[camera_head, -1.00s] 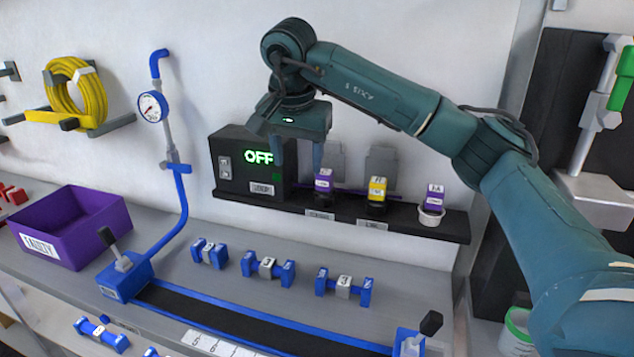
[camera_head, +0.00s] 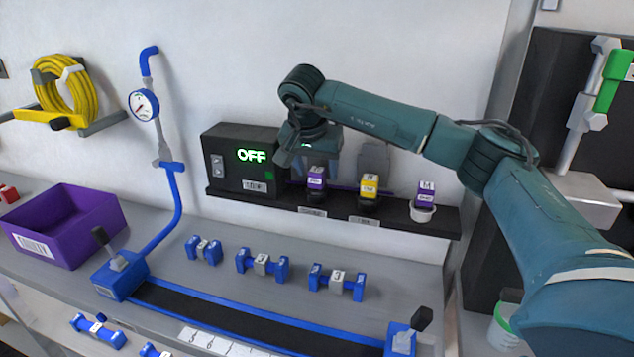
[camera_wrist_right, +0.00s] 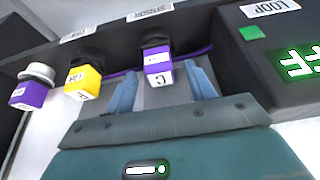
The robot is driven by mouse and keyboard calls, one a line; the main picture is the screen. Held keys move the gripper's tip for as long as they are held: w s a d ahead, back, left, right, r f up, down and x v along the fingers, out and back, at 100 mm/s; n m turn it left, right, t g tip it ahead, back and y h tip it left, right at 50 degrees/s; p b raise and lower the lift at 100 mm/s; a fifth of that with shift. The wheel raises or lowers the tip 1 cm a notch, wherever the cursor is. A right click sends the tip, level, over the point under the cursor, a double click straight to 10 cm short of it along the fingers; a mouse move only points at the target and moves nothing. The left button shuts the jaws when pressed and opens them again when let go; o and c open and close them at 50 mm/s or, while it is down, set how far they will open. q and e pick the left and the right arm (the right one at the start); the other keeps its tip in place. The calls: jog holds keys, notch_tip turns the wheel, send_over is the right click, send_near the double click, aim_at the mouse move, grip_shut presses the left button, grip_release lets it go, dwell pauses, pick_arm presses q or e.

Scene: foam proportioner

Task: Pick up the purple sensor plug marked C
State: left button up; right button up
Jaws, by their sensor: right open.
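The purple sensor plug marked C (camera_head: 316,178) sits upright in a black socket on the dark wall shelf, just right of the OFF box. In the right wrist view the plug (camera_wrist_right: 158,66) shows its white C label, with a blue finger on either side of it. My right gripper (camera_wrist_right: 164,76) is open, its fingers apart from the plug with a gap on both sides. My left gripper is not in view.
A yellow plug (camera_head: 369,186) and another purple plug (camera_head: 425,195) in a white cup stand further right on the shelf (camera_head: 398,219). The black box with the green OFF display (camera_head: 238,160) is close on the left. Blue parts and a purple bin (camera_head: 75,209) are on the bench below.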

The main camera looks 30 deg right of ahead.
jog(key=shift+x, duration=1)
jog(key=c, duration=1.1)
jog(key=shift+o, duration=0.2)
